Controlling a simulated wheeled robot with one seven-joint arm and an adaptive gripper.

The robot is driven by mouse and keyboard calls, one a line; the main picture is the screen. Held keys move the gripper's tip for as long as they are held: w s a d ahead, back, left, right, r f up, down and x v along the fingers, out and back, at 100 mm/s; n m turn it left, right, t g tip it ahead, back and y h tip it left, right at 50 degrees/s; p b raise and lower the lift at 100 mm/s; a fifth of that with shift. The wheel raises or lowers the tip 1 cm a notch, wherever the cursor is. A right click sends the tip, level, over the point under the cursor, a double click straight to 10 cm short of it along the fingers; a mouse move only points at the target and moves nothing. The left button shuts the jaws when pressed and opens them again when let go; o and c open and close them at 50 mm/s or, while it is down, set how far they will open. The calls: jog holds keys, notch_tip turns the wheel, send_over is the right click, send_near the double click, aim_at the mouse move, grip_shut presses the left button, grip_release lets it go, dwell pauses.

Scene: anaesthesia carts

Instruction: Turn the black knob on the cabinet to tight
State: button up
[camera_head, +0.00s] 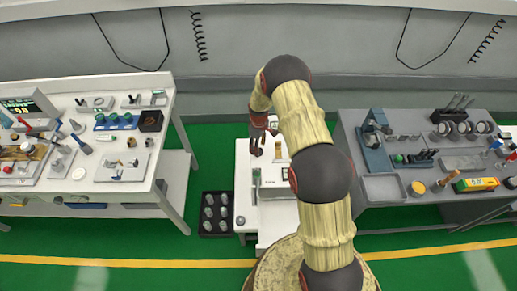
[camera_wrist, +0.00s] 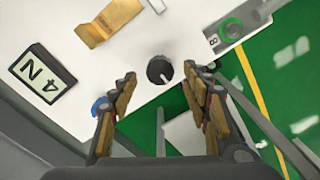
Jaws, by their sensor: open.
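The black knob (camera_wrist: 160,70), round with a pale pointer line, sits on the white cabinet top in the wrist view. My gripper (camera_wrist: 161,78) is open, with one finger to the left and one to the right of the knob. The fingers look apart from it; their height above it is hard to judge. In the head view my gripper (camera_head: 265,139) is over the back of the white cabinet (camera_head: 246,205), and I cannot make out the knob there for certain. No readable tight marking shows.
On the cabinet top in the wrist view are a brass bracket (camera_wrist: 112,20), a framed label (camera_wrist: 43,80) and a green ring (camera_wrist: 231,30). White table (camera_head: 165,190) stands left, grey table (camera_head: 350,150) right. A black crate (camera_head: 216,234) is on the green floor.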

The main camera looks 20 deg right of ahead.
jog(key=shift+f, duration=1.15)
jog(key=shift+c, duration=1)
jog(key=c, duration=1)
